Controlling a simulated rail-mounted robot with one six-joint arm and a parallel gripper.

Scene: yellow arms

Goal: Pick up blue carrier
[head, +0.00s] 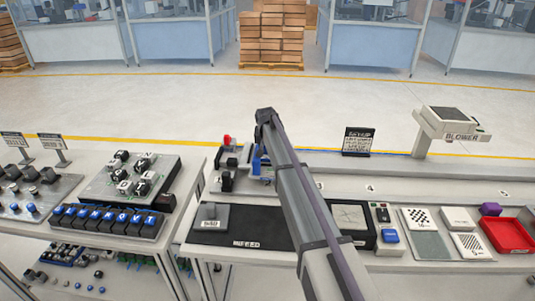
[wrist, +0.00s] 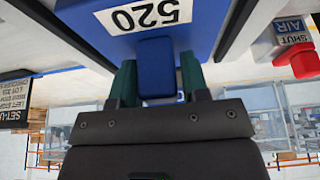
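The blue carrier (wrist: 192,40) is close in the wrist view, with a white label (wrist: 145,15) reading 520 and a blue block-shaped grip part projecting toward my gripper. My gripper (wrist: 158,80) has its two dark green fingers on either side of that part, with little or no gap showing. Whether they press on it cannot be told. In the head view my arm covers the gripper, and blue parts (head: 265,181) show beside the arm at the bench station, where the carrier is mostly hidden.
A red knob (wrist: 306,60) with a SHUT AIR label is right of the carrier in the wrist view. Left is a bench with blue-keyed blocks (head: 108,222).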

